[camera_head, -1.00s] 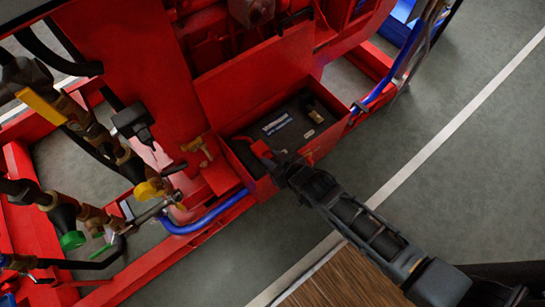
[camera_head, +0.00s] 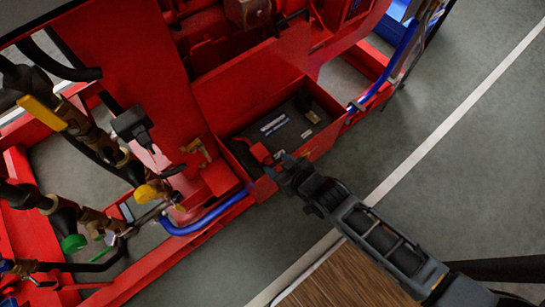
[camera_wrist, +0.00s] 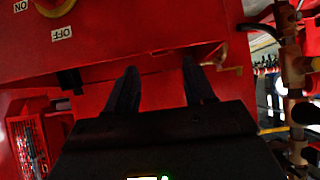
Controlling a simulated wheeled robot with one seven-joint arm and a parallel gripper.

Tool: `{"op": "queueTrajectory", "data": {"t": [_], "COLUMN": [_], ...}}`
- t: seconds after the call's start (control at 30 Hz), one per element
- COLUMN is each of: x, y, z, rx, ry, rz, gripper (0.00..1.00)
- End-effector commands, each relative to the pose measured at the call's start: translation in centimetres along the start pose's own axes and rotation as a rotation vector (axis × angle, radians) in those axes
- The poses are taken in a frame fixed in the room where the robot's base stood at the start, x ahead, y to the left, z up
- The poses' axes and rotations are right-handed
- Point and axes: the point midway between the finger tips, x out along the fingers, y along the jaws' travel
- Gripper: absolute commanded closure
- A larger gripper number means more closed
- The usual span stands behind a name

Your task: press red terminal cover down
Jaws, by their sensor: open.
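The red terminal cover (camera_head: 262,153) shows as a small red piece at the near end of the dark battery (camera_head: 290,124), which sits in an open red box. It appears raised, but its exact tilt is too small to tell. My gripper (camera_head: 274,169) is at the near edge of the box, close beside the cover; I cannot tell whether they touch. In the wrist view my gripper's two dark fingers (camera_wrist: 160,85) stand apart with nothing visible between them. I cannot make out the terminal cover there.
The box's raised red lid (camera_head: 250,85) stands behind the battery. A blue hose (camera_head: 208,215) and brass valve fittings (camera_head: 128,165) are at left. The wrist view shows a red panel with a knob (camera_wrist: 55,5) and an OFF label (camera_wrist: 61,34). Floor at right is clear.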

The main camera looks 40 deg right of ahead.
Motion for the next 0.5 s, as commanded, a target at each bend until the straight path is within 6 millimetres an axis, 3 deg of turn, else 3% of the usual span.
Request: {"op": "queueTrajectory", "data": {"t": [0.2,0.5], "x": [-2.7,-3.1], "y": [0.0,0.0], "z": [0.1,0.0], "rx": [0.000,0.000], "ry": [-0.002,-0.001], "rz": [0.000,0.000], "gripper": [0.47,0.47]}}
